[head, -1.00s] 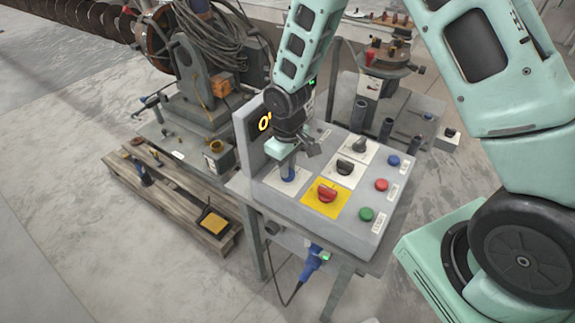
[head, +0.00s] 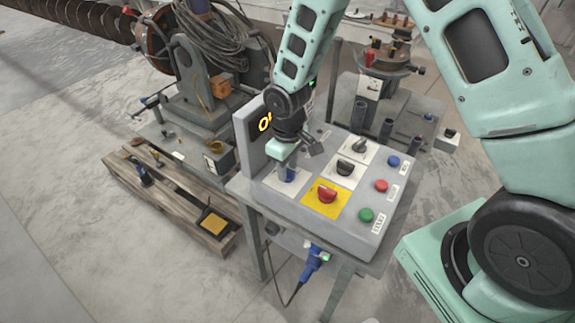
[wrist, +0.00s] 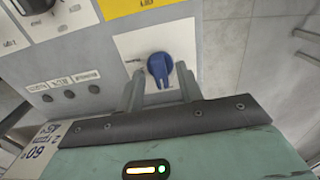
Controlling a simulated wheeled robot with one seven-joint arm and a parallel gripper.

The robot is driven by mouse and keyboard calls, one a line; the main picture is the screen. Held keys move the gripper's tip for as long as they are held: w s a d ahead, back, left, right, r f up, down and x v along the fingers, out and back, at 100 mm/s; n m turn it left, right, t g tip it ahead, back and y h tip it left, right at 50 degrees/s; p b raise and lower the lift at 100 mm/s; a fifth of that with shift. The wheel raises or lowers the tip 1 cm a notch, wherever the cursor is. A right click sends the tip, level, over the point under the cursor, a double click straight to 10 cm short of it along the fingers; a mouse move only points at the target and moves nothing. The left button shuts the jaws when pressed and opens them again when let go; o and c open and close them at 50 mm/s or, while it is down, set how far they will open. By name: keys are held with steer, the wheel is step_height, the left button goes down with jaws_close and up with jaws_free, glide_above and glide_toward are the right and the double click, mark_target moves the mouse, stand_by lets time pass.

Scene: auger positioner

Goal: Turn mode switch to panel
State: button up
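A blue rotary switch (wrist: 160,70) sits on a white plate (wrist: 128,45) on the grey control box, with its pointer toward the bottom of the wrist view. Small labels on the plate are too small to read. In the head view the blue switch (head: 290,174) is at the box's left side, partly hidden below my gripper (head: 287,164). In the wrist view my gripper (wrist: 160,78) is open, with one finger on each side of the blue switch. A small gap shows at the left finger; contact at the right finger cannot be told.
A red knob (head: 327,192) on a yellow plate and black rotary switches (head: 345,167) sit close to the right. Blue, red and green buttons (head: 366,214) line the box's right side. An upright display (head: 262,123) stands at the box's back left, close to my gripper.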

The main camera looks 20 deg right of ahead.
mark_target(288, 170)
step_height(288, 170, up, 17)
steer(key=b, duration=0.2)
steer(key=shift+r, duration=0.2)
stand_by(0.5)
steer(key=s+a, duration=0.3)
steer(key=s, duration=0.9)
steer(key=s+a+r, duration=0.1)
steer(key=s+a, duration=0.2)
steer(key=s, duration=0.9)
steer(key=shift+a+n+y, duration=0.25)
steer(key=shift+n+y, duration=0.05)
steer(key=shift+n, duration=0.1)
